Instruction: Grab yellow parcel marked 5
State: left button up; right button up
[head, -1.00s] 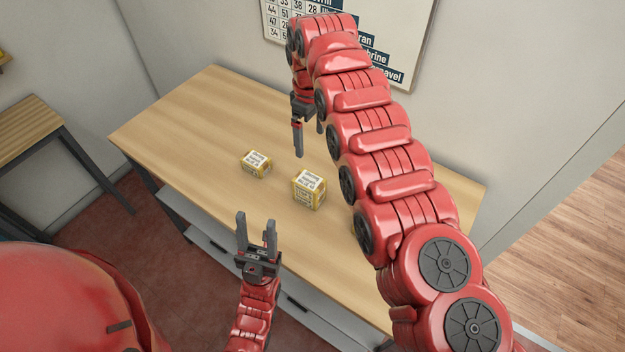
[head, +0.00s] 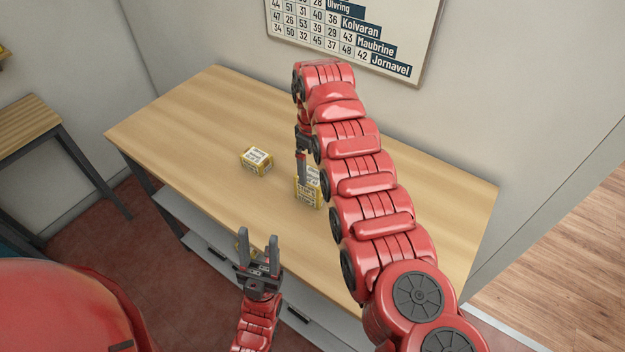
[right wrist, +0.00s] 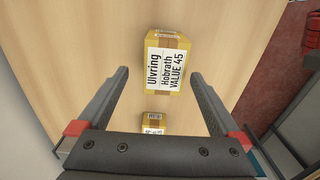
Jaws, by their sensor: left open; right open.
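Two small yellow parcels with white labels stand on the table. One parcel (head: 257,162) is left of my right gripper; the other parcel (head: 311,197) is partly hidden behind that gripper. No number is readable on them in the head view. In the right wrist view, a yellow parcel labelled "Ulvring Hobrath VALUE 45" (right wrist: 165,62) lies beyond the fingers. A smaller-looking parcel (right wrist: 153,122) shows between the fingers, its text unreadable. My right gripper (right wrist: 162,80) is open and empty, pointing down. My left gripper (head: 258,236) is open at the table's front edge.
The wooden table (head: 205,115) is clear around the parcels. A small yellow patch (head: 238,244) shows beside my left gripper; I cannot tell what it is. A wall board (head: 360,40) with numbers and names hangs behind. A side table (head: 25,120) stands at left.

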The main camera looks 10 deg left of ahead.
aim_at(312, 176)
jog(key=f+p, duration=0.2)
jog(key=f, duration=0.1)
jog(key=shift+s+f, duration=0.25)
jog(key=shift+s, duration=0.1)
jog(key=shift+a+f, duration=0.1)
jog(key=shift+f, duration=0.5)
jog(key=c, duration=1.5)
jog(key=shift+r, duration=0.1)
